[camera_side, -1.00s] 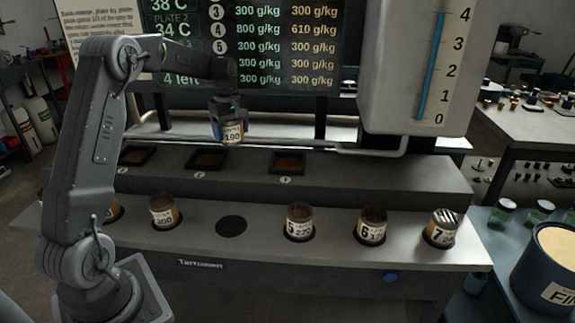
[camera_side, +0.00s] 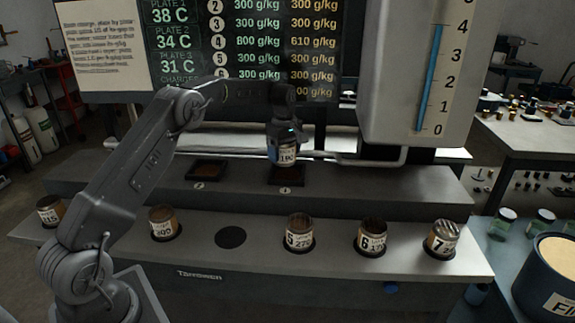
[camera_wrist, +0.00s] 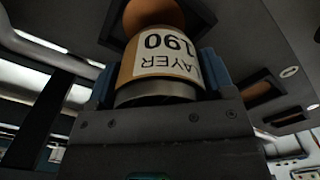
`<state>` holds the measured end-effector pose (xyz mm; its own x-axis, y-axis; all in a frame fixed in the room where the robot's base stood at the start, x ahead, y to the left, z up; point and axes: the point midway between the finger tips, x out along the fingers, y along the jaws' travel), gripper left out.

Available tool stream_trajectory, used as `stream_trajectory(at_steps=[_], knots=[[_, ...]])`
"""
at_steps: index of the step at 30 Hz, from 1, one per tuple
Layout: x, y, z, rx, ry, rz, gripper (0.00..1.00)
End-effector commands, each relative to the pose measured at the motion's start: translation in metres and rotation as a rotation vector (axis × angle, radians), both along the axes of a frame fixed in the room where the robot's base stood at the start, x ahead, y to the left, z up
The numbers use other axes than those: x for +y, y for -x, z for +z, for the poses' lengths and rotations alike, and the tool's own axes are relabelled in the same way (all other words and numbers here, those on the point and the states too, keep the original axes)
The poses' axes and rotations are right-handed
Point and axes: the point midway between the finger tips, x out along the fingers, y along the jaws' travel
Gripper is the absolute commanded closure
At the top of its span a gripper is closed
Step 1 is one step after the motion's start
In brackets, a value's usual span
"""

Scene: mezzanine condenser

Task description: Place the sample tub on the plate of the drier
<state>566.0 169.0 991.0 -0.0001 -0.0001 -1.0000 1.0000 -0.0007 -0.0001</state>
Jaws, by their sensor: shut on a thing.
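My gripper (camera_side: 285,146) is shut on the sample tub (camera_side: 288,156), a small cylinder with a white label reading 190. In the wrist view the tub (camera_wrist: 160,62) sits between the two blue jaws, its label upside down. In the side view the tub looks upright, in front of and over the rightmost square plate (camera_side: 287,178) on the drier's upper step. I cannot tell whether a gap is left between them. Another dark-framed plate (camera_side: 207,171) lies to its left. The third plate is hidden behind my arm.
An empty round socket (camera_side: 231,237) is left of tub 5. A white gauge column (camera_side: 415,75) hangs close on the right.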

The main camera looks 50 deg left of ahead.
Motion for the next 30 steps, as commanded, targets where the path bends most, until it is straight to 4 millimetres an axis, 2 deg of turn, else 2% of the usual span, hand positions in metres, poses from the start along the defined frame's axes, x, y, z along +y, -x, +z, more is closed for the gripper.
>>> stream_trajectory(at_steps=[7, 15, 26, 27, 30], knots=[[-0.007, -0.007, -0.011, -0.001, 0.000, 0.001, 0.61], [-0.007, -0.007, -0.044, -0.002, 0.000, 0.001, 0.61], [-0.006, -0.007, -0.048, -0.002, 0.000, 0.001, 0.61], [-0.007, -0.007, -0.049, 0.000, 0.000, 0.000, 0.23], [-0.007, -0.006, -0.049, 0.000, 0.000, 0.000, 0.13]])
